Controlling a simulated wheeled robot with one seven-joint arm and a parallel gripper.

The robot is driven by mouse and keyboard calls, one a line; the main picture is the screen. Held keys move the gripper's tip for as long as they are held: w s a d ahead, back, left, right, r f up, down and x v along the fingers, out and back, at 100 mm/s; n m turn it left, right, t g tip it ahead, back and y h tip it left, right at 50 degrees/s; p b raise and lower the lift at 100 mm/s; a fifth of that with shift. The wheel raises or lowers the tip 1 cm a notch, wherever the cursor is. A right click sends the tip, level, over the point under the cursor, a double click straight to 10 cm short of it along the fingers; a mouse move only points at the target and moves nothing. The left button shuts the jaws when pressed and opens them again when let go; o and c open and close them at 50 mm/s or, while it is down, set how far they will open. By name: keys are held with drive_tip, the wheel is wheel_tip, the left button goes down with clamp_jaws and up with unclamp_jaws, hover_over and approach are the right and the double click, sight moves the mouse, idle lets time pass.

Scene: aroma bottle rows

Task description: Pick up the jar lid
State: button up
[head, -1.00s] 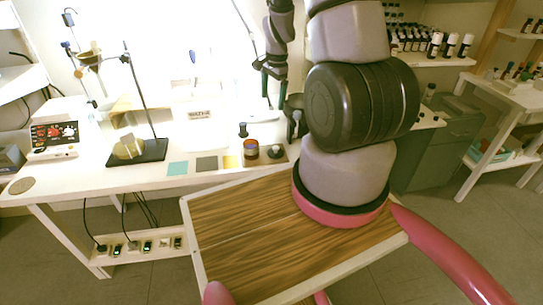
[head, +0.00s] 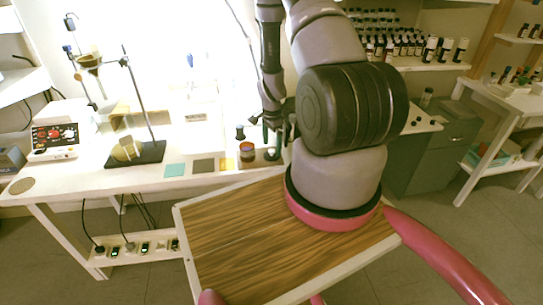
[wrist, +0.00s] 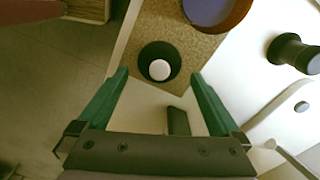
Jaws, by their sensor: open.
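The jar lid (wrist: 158,64), round and black with a pale knob at its centre, lies on a cork-coloured mat (wrist: 180,30) in the wrist view. An amber jar (wrist: 222,14) stands beside it, cut by the top edge; the jar also shows in the head view (head: 247,152). My gripper (wrist: 160,76) is open, its two green fingers pointing at the lid, one to each side of it in the picture. In the head view my gripper (head: 272,138) is over the mat beside the jar and mostly hides the lid. The height gap to the lid is hard to tell.
A black bottle-shaped item (wrist: 293,54) is to the right in the wrist view. In the head view, coloured squares (head: 204,166) lie left of the jar, and a lab stand (head: 137,155) is farther left. The table's front edge is close to the lid.

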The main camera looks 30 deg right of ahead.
sight(272, 150)
drive_tip(key=shift+a+f, duration=0.1)
drive_tip(key=shift+f, duration=1.45)
drive_tip(key=c, duration=1.2)
drive_tip(key=shift+o, duration=0.2)
drive_tip(key=shift+r, duration=0.1)
